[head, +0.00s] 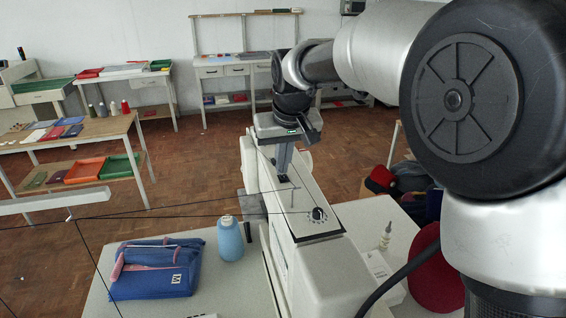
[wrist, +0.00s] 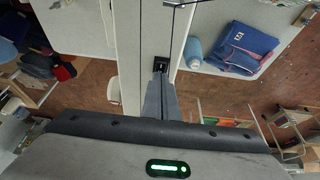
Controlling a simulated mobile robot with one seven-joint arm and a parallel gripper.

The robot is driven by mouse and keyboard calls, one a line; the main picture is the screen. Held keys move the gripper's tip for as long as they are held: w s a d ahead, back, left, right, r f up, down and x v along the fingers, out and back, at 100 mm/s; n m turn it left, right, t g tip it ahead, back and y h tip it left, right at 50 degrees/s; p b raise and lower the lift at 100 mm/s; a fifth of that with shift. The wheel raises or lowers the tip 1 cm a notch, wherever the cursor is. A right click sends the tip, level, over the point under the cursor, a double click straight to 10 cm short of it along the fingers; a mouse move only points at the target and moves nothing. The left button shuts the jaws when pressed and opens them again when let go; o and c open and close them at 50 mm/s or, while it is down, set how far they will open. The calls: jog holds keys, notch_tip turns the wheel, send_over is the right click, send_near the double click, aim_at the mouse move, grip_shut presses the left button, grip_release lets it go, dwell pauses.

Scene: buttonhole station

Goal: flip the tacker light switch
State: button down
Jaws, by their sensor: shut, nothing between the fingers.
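The tacker (head: 308,262) is a long pale sewing machine standing on the worktable, its narrow top running away from me. A small dark switch plate sits on its top; it shows in the head view (head: 283,179) and, with a pale part in its middle, in the wrist view (wrist: 160,63). My gripper (head: 282,170) points down with its fingers together and empty, right at the plate. In the wrist view the fingertips (wrist: 160,78) overlap the plate's near edge. I cannot tell whether they touch the switch, or which way it is set.
A black dial (head: 318,214) is on the tacker's top. Dark threads cross to the left. A small bottle (head: 386,236) stands on the right.

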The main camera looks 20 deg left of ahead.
jog(key=shift+s+d+f+b, duration=0.2)
jog(key=shift+s+f, duration=0.1)
jog(key=shift+f, duration=0.15)
jog(key=shift+s+d+f+b, duration=0.15)
jog(key=shift+s+f+b, duration=0.1)
jog(key=shift+f, duration=0.15)
jog(key=shift+s+d+r, duration=0.1)
jog(key=shift+s+d, duration=0.1)
jog(key=shift+s, duration=0.15)
notch_tip(320, 180, up, 5)
jog(key=p, duration=0.3)
jog(key=shift+r, duration=0.15)
jog(key=v, duration=1)
jog(key=shift+a+r+b, duration=0.1)
jog(key=shift+a+b, duration=0.1)
jog(key=shift+b, duration=0.3)
